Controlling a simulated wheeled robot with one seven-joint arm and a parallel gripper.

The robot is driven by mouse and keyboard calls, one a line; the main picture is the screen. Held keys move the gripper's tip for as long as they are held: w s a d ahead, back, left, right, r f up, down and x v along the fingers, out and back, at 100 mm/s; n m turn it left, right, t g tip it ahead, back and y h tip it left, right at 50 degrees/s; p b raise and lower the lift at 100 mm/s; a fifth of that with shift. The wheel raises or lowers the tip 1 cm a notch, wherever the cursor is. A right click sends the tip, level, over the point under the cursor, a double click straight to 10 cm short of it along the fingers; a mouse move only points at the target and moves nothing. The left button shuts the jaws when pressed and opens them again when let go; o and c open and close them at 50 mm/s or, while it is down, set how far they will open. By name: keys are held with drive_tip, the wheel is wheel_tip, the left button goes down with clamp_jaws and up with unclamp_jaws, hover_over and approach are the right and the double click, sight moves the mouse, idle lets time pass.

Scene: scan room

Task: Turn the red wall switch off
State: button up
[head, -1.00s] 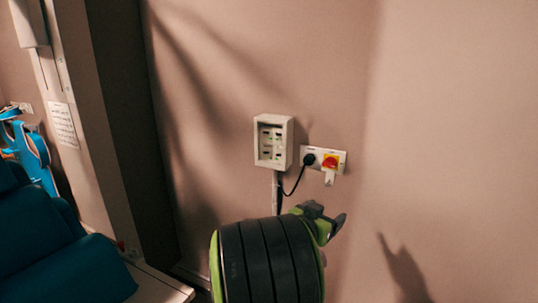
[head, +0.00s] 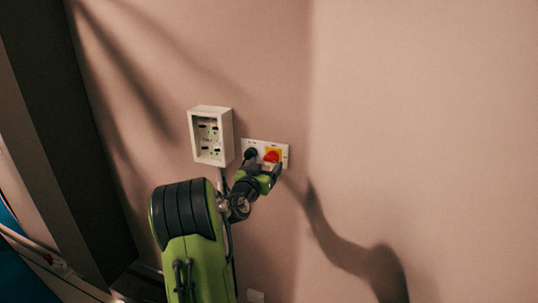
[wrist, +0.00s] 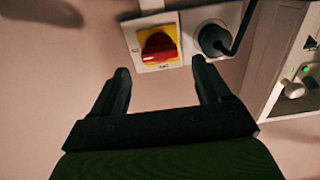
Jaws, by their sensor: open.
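The red wall switch (head: 272,157) is a red rotary knob on a yellow square, on a white wall plate. In the wrist view the red knob (wrist: 158,46) is just beyond and between my fingertips, nearer the left one, with its handle lying roughly level in the picture. My gripper (wrist: 160,75) is open and empty, and its fingers look apart from the knob. In the head view my gripper (head: 263,172) is right in front of the plate and hides its lower edge.
A black plug (wrist: 214,40) with a cable sits in the socket beside the switch, close to my right finger in the wrist view. A white box (head: 211,136) with several sockets is on the wall to the left. The wall on the right is bare.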

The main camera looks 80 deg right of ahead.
sight(270, 159)
drive_tip(key=d, duration=0.4)
drive_tip(key=shift+s+d+p, duration=0.25)
drive_tip(key=shift+d+p, duration=0.1)
drive_tip(key=shift+a, duration=0.1)
drive_tip(key=c, duration=1.1)
